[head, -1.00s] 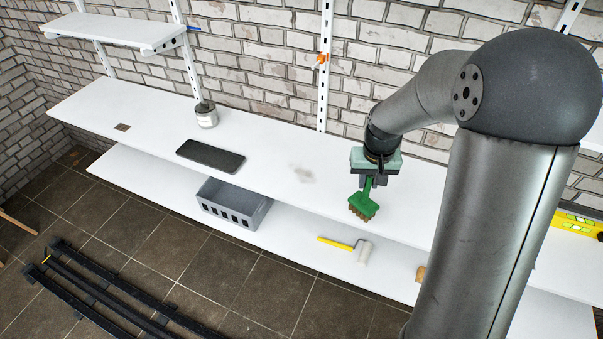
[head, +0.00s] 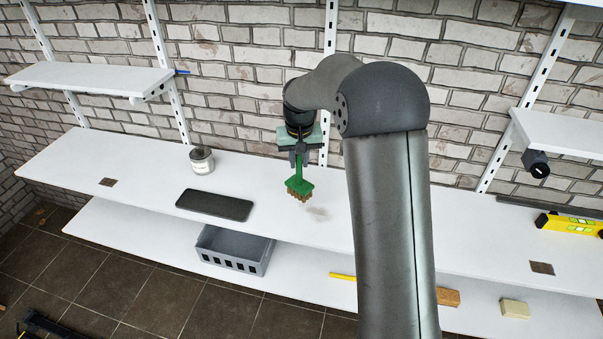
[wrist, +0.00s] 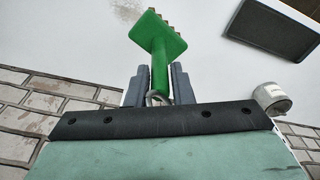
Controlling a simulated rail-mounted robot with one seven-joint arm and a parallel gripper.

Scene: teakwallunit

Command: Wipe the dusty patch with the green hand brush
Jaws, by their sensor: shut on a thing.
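My gripper (head: 300,158) is shut on the handle of the green hand brush (head: 300,186), which hangs with its brown bristles downward. In the wrist view the green brush (wrist: 158,45) stands out from between the two grey fingers (wrist: 158,90). The dusty patch (head: 318,214) is a faint grey-brown smudge on the white upper shelf (head: 120,165). In the head view the brush head appears just behind and left of the patch. I cannot tell whether the bristles touch the shelf. A faint smudge (wrist: 125,10) also shows near the brush head in the wrist view.
A black tray-like slab (head: 214,205) and a grey tin (head: 202,160) stand left of the brush. A yellow level (head: 570,224) and a brown square (head: 542,268) are at the right. The lower shelf holds a grey crate (head: 235,250). The brick wall is close behind.

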